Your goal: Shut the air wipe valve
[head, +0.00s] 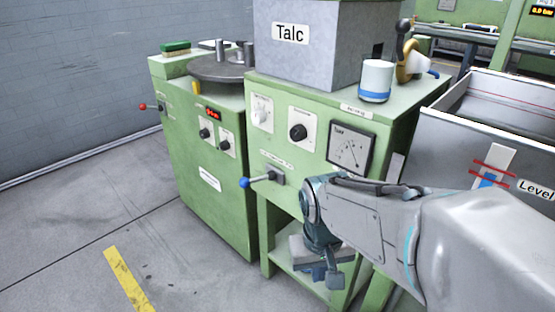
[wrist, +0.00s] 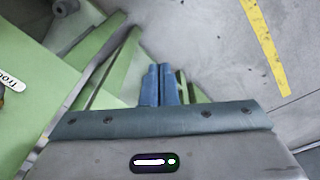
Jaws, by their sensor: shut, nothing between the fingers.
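Two lever valves show in the head view. A blue-tipped lever valve (head: 262,179) sits on the front of the right green machine, its handle pointing left, about level, with a small label above it that I cannot read. A red-tipped lever valve (head: 152,107) sits on the left green machine, its handle also pointing left. I cannot read which is the air wipe valve. My gripper (wrist: 160,72) is shut and empty in the wrist view, its blue fingers together beside green frame bars. In the head view my arm hangs low, right of and below the blue-tipped lever, apart from it.
The right machine (head: 378,113) carries a grey Talc box (head: 310,60), a white cup (head: 375,80), knobs and a bar gauge (head: 350,149). A grey level-marked tank (head: 470,135) stands at right. Open floor with a yellow stripe (head: 128,278) lies front left.

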